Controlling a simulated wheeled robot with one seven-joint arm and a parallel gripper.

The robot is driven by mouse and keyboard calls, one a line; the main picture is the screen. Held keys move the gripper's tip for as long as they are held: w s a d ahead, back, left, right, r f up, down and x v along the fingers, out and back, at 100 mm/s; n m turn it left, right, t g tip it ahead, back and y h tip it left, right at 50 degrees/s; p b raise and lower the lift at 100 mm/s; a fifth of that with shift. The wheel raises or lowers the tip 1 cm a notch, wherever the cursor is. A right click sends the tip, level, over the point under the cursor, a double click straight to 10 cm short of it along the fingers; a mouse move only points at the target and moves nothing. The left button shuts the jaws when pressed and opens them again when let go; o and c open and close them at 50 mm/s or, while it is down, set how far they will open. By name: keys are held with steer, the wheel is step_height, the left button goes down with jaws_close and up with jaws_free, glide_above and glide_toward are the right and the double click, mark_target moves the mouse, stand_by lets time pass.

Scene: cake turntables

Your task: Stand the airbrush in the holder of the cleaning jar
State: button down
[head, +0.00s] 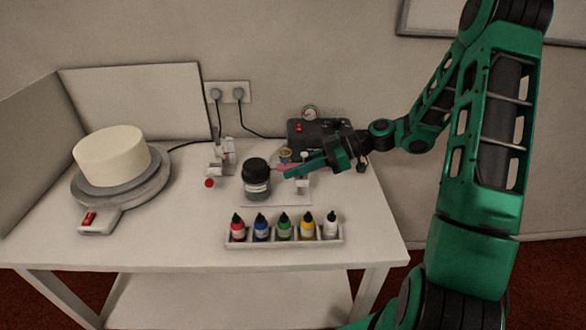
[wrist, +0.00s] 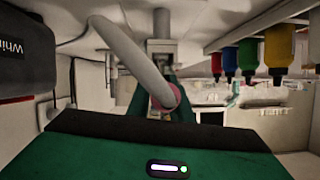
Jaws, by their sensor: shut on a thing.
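A small white stand (head: 302,184) shows below the fingers. I cannot make out the jar's holder clearly, nor whether the airbrush touches it.
A rack (head: 285,242) of several colour bottles stands in front of the jar. A cake (head: 112,155) on a turntable (head: 150,187) is at the left. A white device (head: 222,158) with a red knob is left of the jar. A dark compressor (head: 313,130) stands behind.

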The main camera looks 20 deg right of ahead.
steer(key=shift+f, duration=0.25)
steer(key=c, duration=1.5)
jaws_free()
steer(key=v, duration=1.1)
steer(key=s+d+r+m+g+h, duration=0.1)
steer(key=s+m+h, duration=0.3)
steer(key=s, duration=0.5)
steer(key=s+d+r+m+g+h, duration=0.1)
steer(key=s+d+m+h, duration=0.3)
steer(key=s+m, duration=0.5)
steer(key=s+d+r+m+g+h, duration=0.1)
steer(key=s+m+h, duration=0.4)
steer(key=s, duration=0.5)
steer(key=shift+s+d+r+m+g, duration=0.35)
steer(key=shift+d+r+m, duration=0.25)
steer(key=shift+m, duration=0.3)
